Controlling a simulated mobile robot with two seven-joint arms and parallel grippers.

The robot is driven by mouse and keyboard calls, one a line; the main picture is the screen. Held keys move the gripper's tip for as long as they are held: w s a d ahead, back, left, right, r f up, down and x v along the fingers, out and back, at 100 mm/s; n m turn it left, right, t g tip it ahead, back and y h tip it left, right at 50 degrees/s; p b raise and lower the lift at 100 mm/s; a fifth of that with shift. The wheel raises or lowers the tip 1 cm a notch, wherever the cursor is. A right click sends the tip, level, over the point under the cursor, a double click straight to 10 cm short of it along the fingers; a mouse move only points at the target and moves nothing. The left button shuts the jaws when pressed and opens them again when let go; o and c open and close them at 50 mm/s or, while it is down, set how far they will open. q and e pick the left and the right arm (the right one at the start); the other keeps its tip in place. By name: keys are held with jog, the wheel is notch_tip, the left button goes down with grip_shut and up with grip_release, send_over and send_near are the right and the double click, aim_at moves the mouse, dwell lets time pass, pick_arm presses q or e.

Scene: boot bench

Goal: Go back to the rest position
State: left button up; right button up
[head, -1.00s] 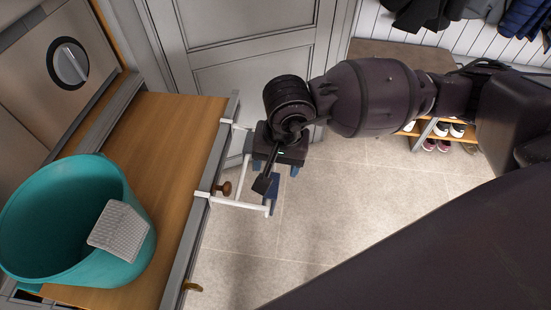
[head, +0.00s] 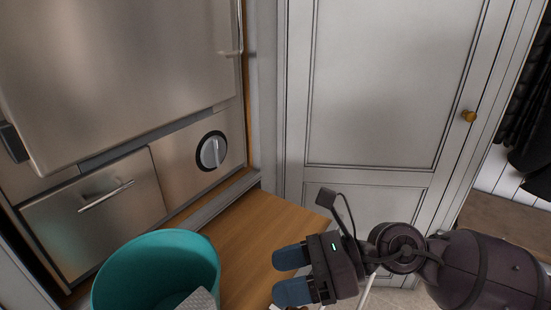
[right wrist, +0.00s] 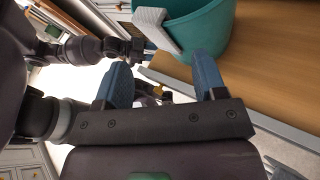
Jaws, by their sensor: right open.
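My right gripper (head: 291,276) is open and empty, its two blue fingers apart and pointing left. In the head view it shows over the right end of the wooden worktop. The right wrist view shows the same open fingers (right wrist: 163,78) with nothing between them. A dark arm with a gripper (right wrist: 146,46), apparently my left one, shows small near the tub in that view. Its jaws are too small to read. The head view does not show it.
A teal tub (head: 160,262) stands on the wooden worktop (head: 262,232) with a grey cloth (head: 197,301) at its rim. It also shows in the right wrist view (right wrist: 205,28). Metal appliance fronts (head: 105,210) stand behind. A grey door (head: 385,85) is beyond my right gripper.

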jog(key=w+d+r+m+t+y, duration=0.1)
jog(key=w+r+m+t, duration=0.15)
jog(key=m, duration=0.35)
jog(key=w+d+r+m+t+y+p, duration=0.1)
jog(key=m+t+y, duration=0.1)
jog(key=m+t, duration=0.3)
jog(key=w+d+r+m+t+y, duration=0.1)
jog(key=w+r+m+t, duration=0.15)
jog(key=m, duration=0.45)
jog(key=d+f+m+t+h+p, duration=0.3)
jog(key=d+f+m+t+h, duration=0.75)
jog(key=m, duration=1.25)
pick_arm(q)
notch_tip(320, 180, up, 7)
jog(key=p, duration=0.2)
jog(key=shift+f+t+p, duration=0.2)
jog(key=shift+t+p, duration=0.1)
jog(key=shift+t, duration=0.1)
pick_arm(e)
jog(key=s+d+f+m+g+h, duration=0.4)
jog(key=s+d+f, duration=0.2)
jog(key=s+f, duration=0.3)
jog(key=s+d+f+m+g+h, duration=0.4)
jog(key=s+f, duration=0.5)
jog(key=s, duration=0.4)
jog(key=shift+d+f+m, duration=0.35)
jog(key=shift+d+m, duration=0.45)
jog(key=shift+d, duration=0.2)
